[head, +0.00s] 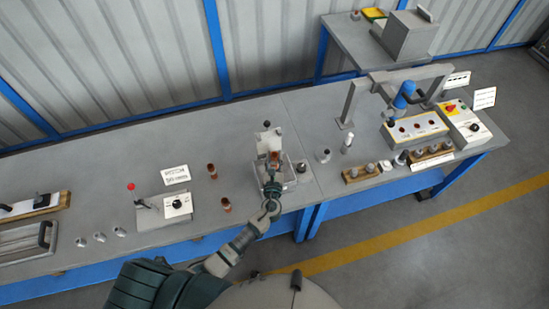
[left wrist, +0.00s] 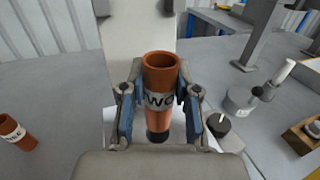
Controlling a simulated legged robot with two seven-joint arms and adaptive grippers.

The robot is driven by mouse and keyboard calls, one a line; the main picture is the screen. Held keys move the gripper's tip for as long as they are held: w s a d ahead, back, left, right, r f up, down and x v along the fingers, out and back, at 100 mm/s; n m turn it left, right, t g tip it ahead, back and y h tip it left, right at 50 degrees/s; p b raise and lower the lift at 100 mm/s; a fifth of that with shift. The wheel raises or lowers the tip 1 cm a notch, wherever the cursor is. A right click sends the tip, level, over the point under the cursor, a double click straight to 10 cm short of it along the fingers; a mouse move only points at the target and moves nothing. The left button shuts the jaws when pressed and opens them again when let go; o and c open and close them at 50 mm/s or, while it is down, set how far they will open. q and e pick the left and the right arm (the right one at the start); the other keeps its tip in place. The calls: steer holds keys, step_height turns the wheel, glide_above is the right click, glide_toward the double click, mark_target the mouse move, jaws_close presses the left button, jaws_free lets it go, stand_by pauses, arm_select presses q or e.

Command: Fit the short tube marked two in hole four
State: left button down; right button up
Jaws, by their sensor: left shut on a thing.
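The short copper tube marked two (left wrist: 160,78) stands between the fingers of my left gripper (left wrist: 159,112); the letters "WO" show on its grey band. The gripper is shut on it, with blue pads on both sides. In the head view the left gripper (head: 273,184) is over the grey flanged fixture (head: 290,171), and the tube (head: 276,157) shows just beyond it. A dark round part (left wrist: 157,137) shows below the tube; I cannot tell whether it is a hole. Hole four cannot be made out. My right gripper is not in view.
Two other copper tubes (head: 212,171) and (head: 226,204) stand left of the fixture; one shows in the wrist view (left wrist: 14,132). A lever box (head: 165,207) is farther left. A small grey cylinder (head: 323,156) and wooden racks (head: 361,173) are at right.

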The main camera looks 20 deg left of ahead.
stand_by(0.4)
arm_select(q)
steer(key=shift+f+b, duration=2.85)
steer(key=shift+f, duration=0.55)
steer(key=c, duration=0.8)
jaws_free()
steer(key=shift+s+f, duration=0.1)
steer(key=shift+s, duration=0.05)
steer(key=shift+s+d, duration=0.1)
steer(key=shift+s, duration=0.25)
steer(key=v, duration=1.1)
